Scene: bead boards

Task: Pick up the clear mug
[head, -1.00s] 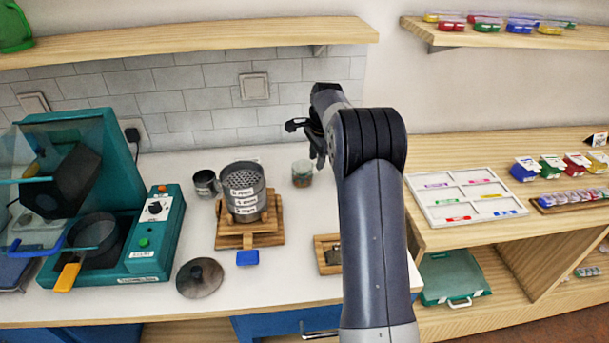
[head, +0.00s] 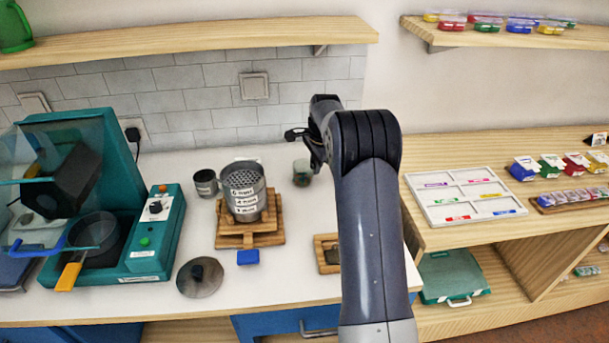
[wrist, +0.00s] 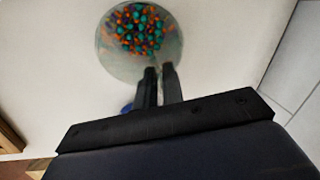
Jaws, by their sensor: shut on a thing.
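The clear mug (head: 302,172) is see-through and holds small coloured beads. It is at the back of the white counter in the head view, right of the metal strainer pot. In the wrist view the mug (wrist: 112,62) is seen from above, with orange, teal and purple beads inside. My gripper (wrist: 158,72) has its two fingers close together at the mug's near side, shut on it; the exact part gripped is hard to see. In the head view my gripper (head: 315,162) is just right of the mug. I cannot tell whether the mug is clear of the counter.
The strainer pot (head: 244,192) stands on a wooden stand (head: 232,238), with a small dark cup (head: 205,183) beside it. A round lid (head: 200,277) and a blue block (head: 248,257) lie in front. A wooden tray (head: 327,268) is partly behind my arm.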

